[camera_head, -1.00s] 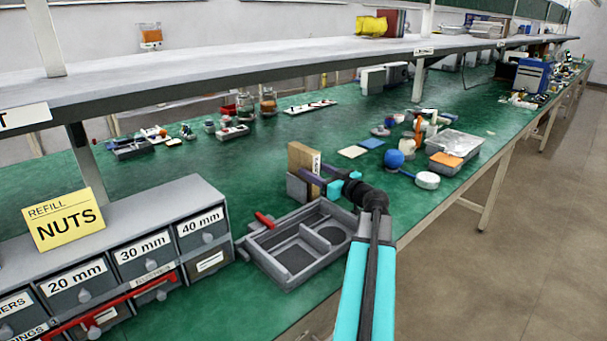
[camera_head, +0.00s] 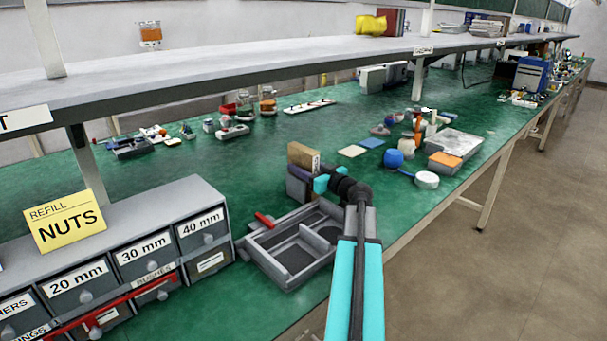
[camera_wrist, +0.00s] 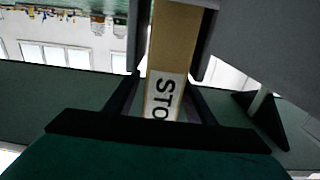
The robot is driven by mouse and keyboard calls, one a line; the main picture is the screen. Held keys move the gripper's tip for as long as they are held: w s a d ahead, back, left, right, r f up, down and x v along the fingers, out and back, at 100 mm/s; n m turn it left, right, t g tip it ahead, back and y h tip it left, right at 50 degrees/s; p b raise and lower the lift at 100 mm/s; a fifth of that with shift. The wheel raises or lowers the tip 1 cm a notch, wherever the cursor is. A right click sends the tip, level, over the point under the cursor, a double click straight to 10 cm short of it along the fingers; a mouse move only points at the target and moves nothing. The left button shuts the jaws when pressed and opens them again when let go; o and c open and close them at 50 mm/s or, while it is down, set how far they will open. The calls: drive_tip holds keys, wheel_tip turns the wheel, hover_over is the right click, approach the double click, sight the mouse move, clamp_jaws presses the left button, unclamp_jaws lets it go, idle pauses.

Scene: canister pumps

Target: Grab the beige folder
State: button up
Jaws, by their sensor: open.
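The beige folder (camera_head: 304,157) stands upright on the green bench, just behind the grey divided tray, with a grey holder at its lower part. In the wrist view its beige spine (camera_wrist: 170,45) with a white label, partly reading "STO", lies between the two dark fingers of my gripper (camera_wrist: 165,90). The fingers are open, one on each side of the spine, and I see no clear grip on it. In the head view my gripper (camera_head: 308,178) is at the folder's front, partly hidden by my wrist.
A drawer cabinet (camera_head: 120,225) with a yellow "NUTS" sign stands at left. A blue cup (camera_head: 393,158) and a clear box (camera_head: 462,142) are to the right. A grey shelf (camera_head: 230,72) runs above the bench.

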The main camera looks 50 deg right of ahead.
clamp_jaws()
drive_tip(key=shift+r, duration=0.15)
wheel_tip(320, 180, up, 18)
idle(0.9)
idle(0.5)
